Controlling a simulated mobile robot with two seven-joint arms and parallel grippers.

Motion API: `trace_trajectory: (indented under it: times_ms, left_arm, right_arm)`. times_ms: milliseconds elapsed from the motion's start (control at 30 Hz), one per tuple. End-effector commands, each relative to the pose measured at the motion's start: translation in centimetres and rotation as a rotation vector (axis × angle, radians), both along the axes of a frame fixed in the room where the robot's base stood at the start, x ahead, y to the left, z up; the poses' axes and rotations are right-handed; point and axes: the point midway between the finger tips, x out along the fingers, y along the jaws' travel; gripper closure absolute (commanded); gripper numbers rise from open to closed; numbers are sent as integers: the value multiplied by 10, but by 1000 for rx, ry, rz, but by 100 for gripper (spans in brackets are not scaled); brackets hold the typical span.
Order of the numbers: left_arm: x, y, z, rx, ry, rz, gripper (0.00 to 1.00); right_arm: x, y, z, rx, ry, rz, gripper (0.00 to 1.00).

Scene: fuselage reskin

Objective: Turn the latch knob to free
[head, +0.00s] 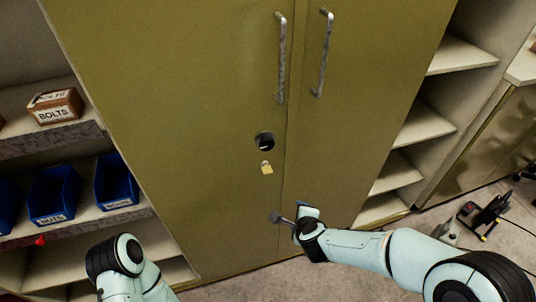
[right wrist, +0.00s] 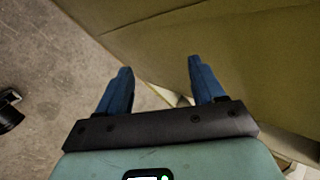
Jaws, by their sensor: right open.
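The latch knob (head: 264,141), a dark round fitting, is on the left door of the olive cabinet (head: 190,110), close to the seam between the doors. A small yellow tag or padlock (head: 267,168) is just below it. My right gripper (head: 290,211) is low in front of the doors, below the knob and apart from it. In the right wrist view its two blue fingers (right wrist: 159,68) are spread and empty, with the cabinet surface beyond. The knob does not show there. My left arm is at the lower left, with its gripper out of view.
Two vertical metal handles (head: 282,58) (head: 324,52) stick out from the doors above the knob. Left shelves hold a bolts box (head: 55,106) and blue bins (head: 54,194). Open shelves (head: 420,125) are at the right. Dark equipment (head: 484,215) with a cable is on the floor.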

Motion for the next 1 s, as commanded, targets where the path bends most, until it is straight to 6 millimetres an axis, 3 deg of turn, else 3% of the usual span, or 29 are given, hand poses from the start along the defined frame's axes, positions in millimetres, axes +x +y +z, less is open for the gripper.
trace_trajectory:
  times_ms: [33,100,200,300,367,467,567,1000]
  left_arm:
    - [-1,0,-12,1,-2,1,57]
    - [-1,0,-21,2,-4,1,57]
    - [-1,0,-30,2,-8,3,57]
    - [-1,0,-36,3,-10,3,57]
    - [0,0,-38,2,-11,4,57]
    - [0,0,-39,3,-12,4,57]
    - [0,0,-40,3,-14,5,57]
    - [5,0,-49,5,-30,8,57]
  right_arm:
    - [9,16,48,158,-81,-108,32]
    - [9,30,108,397,-141,-254,32]
    - [-3,44,177,716,-168,-401,32]
    - [-18,49,222,955,-150,-487,32]
    - [-25,51,239,1049,-133,-519,32]
    - [-30,52,251,1126,-114,-546,32]
    - [-24,54,250,1137,-109,-552,32]
    - [51,79,216,1129,-111,-551,32]
